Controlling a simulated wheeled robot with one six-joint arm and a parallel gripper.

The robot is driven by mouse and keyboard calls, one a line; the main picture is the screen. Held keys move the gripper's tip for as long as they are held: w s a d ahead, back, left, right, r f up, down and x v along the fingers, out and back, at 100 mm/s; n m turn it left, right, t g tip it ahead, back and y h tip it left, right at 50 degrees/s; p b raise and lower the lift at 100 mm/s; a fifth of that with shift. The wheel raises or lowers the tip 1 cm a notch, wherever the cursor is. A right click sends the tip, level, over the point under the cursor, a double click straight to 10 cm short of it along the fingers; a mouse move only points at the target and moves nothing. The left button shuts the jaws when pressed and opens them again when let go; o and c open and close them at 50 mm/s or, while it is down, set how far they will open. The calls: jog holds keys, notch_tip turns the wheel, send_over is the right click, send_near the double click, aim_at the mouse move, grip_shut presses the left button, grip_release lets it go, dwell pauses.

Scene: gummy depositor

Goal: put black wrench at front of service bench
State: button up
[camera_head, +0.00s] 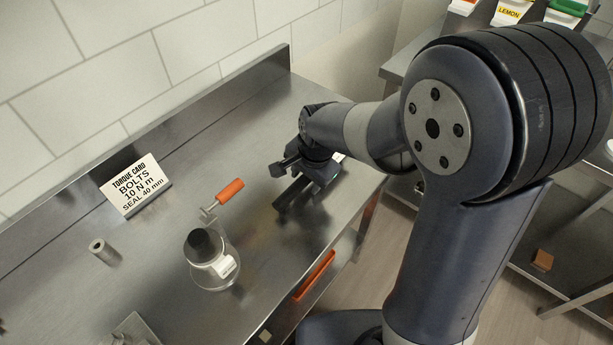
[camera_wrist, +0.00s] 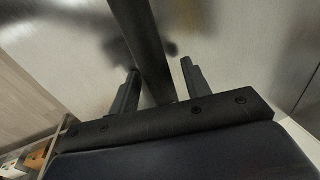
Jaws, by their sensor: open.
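The black wrench shows in the wrist view as a long dark bar (camera_wrist: 146,40) running between my two fingers, over the steel bench surface. My gripper (camera_wrist: 160,68) is open, with one finger on each side of the bar and gaps to both. In the head view my gripper (camera_head: 305,172) is low over the right part of the service bench (camera_head: 150,250). A dark bar beside it, seemingly the wrench (camera_head: 291,196), lies near the bench's front edge. My arm and gripper hide part of it. I cannot tell whether the fingers touch the bench.
A raised back edge (camera_head: 210,108) runs along the wall. Another bench with coloured bins (camera_head: 516,12) is at the right.

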jog(key=v, duration=1.2)
jog(key=x, duration=1.2)
jog(key=shift+f, duration=0.2)
jog(key=shift+w+r, duration=0.1)
jog(key=shift+r, duration=1.2)
jog(key=shift+f, duration=0.1)
